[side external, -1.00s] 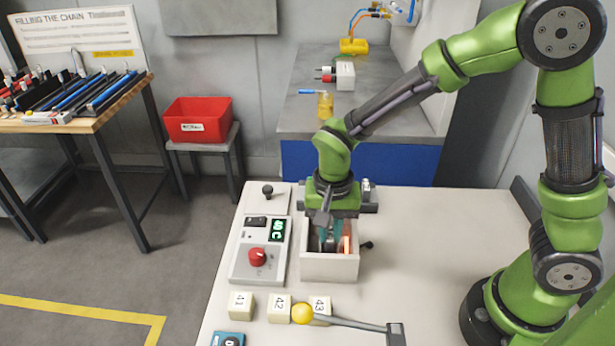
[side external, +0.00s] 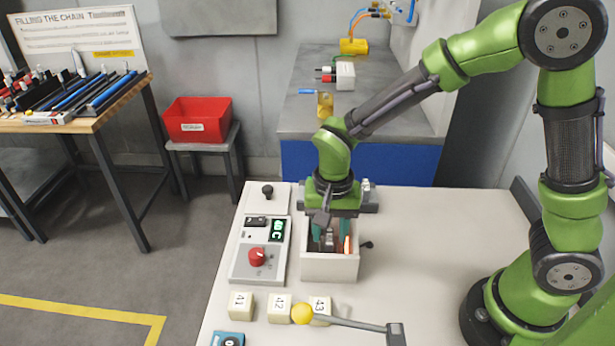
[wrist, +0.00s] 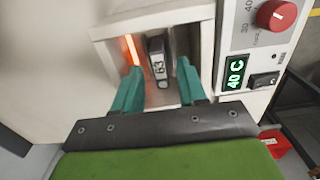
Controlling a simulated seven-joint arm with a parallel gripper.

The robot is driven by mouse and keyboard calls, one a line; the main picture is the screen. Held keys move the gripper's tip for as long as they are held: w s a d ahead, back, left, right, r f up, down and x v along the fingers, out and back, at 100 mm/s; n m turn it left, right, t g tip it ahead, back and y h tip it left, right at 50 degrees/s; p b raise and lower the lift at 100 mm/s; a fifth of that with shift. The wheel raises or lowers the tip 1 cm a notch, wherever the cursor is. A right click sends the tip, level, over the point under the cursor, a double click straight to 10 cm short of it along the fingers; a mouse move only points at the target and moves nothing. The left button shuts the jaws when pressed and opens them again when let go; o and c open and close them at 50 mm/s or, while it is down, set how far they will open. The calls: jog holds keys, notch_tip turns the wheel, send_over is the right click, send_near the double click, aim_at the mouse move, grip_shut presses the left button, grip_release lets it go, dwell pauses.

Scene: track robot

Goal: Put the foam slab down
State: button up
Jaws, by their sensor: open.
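A dark grey slab with a pale face marked 63 (wrist: 158,70) stands upright in a white open-topped box (side external: 330,268). It is the only slab I see at the gripper; I cannot tell from its surface whether it is foam. My gripper (wrist: 160,80) reaches down into the box with its teal fingers open, one on each side of the slab. In the wrist view gaps show between the slab and both fingers. In the side view the gripper (side external: 330,243) and box wall hide most of the slab.
An orange glowing bar (wrist: 131,50) is inside the box beside the left finger. A control panel (side external: 259,262) with a red knob and a 40 C display adjoins the box. Numbered cream blocks (side external: 279,307) and a yellow-ended lever (side external: 345,322) are in front.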

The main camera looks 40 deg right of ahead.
aim_at(330, 236)
notch_tip(330, 236, up, 11)
jog(key=s+d+r+n+t+y, duration=0.2)
jog(key=s+d+r+n+t, duration=0.3)
jog(key=s+d+r+t, duration=0.2)
jog(key=s+d, duration=0.2)
jog(key=s, duration=0.1)
